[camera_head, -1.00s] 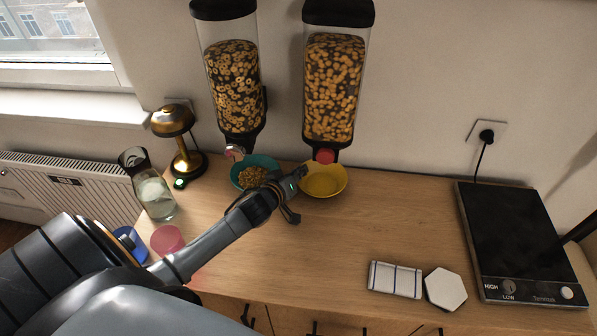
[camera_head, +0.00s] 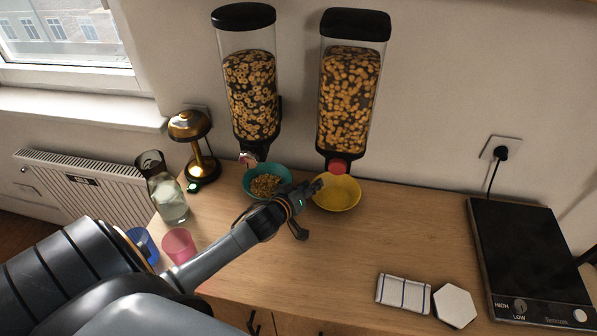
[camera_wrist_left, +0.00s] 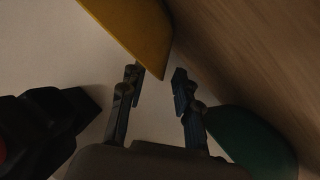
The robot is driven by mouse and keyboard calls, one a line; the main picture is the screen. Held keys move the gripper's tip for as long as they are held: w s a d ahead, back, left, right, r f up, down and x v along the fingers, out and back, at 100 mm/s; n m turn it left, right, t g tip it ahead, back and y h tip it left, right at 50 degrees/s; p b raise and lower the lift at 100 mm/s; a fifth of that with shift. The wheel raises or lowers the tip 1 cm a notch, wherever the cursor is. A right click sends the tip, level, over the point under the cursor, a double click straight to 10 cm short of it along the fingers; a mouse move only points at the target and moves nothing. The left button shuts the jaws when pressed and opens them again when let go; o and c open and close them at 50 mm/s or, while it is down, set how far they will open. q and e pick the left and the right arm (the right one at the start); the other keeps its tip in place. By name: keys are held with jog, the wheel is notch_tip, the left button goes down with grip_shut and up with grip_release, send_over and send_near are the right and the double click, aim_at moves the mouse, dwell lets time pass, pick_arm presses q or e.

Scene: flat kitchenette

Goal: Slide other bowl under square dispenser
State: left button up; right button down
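The teal bowl (camera_head: 283,171) holds cereal and stands to the left, below the round dispenser (camera_head: 249,95). My left gripper (camera_head: 311,209) is open, between the bowls at the yellow bowl's left front edge. In the left wrist view, the open fingers (camera_wrist_left: 156,80) are close to the yellow bowl (camera_wrist_left: 135,28); contact is unclear. My right gripper is out of view.
A gold lamp (camera_head: 195,145), a glass carafe (camera_head: 168,200), a pink cup (camera_head: 179,246) and a blue cup (camera_head: 143,246) stand left. A folded cloth (camera_head: 403,293), a white hexagonal piece (camera_head: 455,306) and a black hotplate (camera_head: 530,250) lie right. The counter's middle is clear.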

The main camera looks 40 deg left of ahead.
pick_arm(q)
jog(key=v, duration=1)
jog(key=shift+s+d+r, duration=0.1)
jog(key=shift+s+r, duration=0.05)
jog(key=shift+s, duration=0.1)
